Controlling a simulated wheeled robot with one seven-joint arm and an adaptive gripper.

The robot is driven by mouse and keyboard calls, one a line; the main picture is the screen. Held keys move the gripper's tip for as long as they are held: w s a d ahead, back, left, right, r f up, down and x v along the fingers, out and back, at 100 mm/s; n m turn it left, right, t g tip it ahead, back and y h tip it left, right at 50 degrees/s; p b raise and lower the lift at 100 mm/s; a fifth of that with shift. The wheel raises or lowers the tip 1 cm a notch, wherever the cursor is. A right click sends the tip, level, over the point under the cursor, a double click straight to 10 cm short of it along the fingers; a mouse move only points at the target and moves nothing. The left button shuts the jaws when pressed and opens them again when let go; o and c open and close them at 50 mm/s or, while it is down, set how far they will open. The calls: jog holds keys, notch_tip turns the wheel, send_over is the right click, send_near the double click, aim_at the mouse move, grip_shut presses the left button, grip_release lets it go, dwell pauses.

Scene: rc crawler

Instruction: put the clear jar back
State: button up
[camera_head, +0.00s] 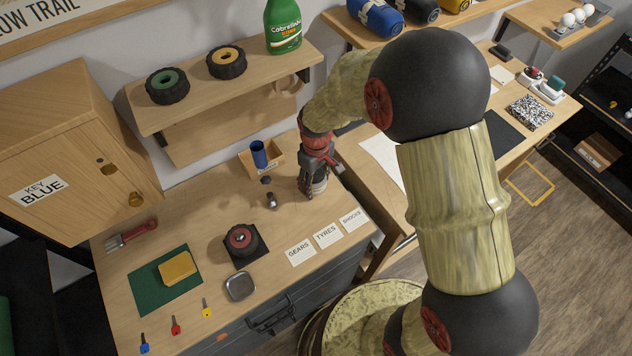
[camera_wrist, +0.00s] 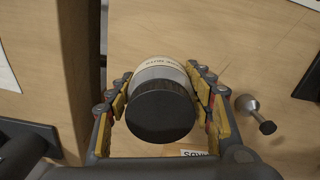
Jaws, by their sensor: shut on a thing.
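The clear jar (camera_wrist: 160,70) has a dark round lid and a pale printed label in the wrist view. My gripper (camera_wrist: 163,100) is shut on it, with one yellow-padded finger on each side. In the head view my gripper (camera_head: 316,168) points down over the right part of the workbench. Only the lower part of the jar (camera_head: 318,188) shows there, below the fingers. I cannot tell whether its base touches the bench top.
A small metal part (camera_head: 271,200) stands left of the jar. A wooden tray with a blue cup (camera_head: 259,154) is behind it. Cards marked gears, tyres and shocks (camera_head: 352,219) lie in front. A wheel (camera_head: 241,240) sits on a dark mat. A shelf (camera_head: 180,112) overhangs the back.

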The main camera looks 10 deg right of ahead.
jog(key=o, duration=1.2)
notch_tip(320, 180, up, 12)
jog(key=shift+r+p, duration=0.15)
jog(key=shift+p, duration=1.1)
notch_tip(320, 180, up, 6)
jog(key=m+t, duration=0.1)
send_over(324, 181)
jog(key=s+d+r+m+t, duration=0.3)
jog(key=s+d+r+m, duration=0.15)
jog(key=s+r, duration=0.65)
jog(key=shift+m+t, duration=0.8)
jog(key=shift+m, duration=0.05)
jog(key=s+d+r, duration=0.1)
jog(key=s, duration=0.1)
jog(key=s+d+r, duration=0.1)
jog(key=s, duration=0.2)
jog(key=s+d+r, duration=0.1)
jog(key=s+r, duration=0.1)
jog(key=shift+s+d, duration=0.15)
jog(key=shift+s, duration=0.05)
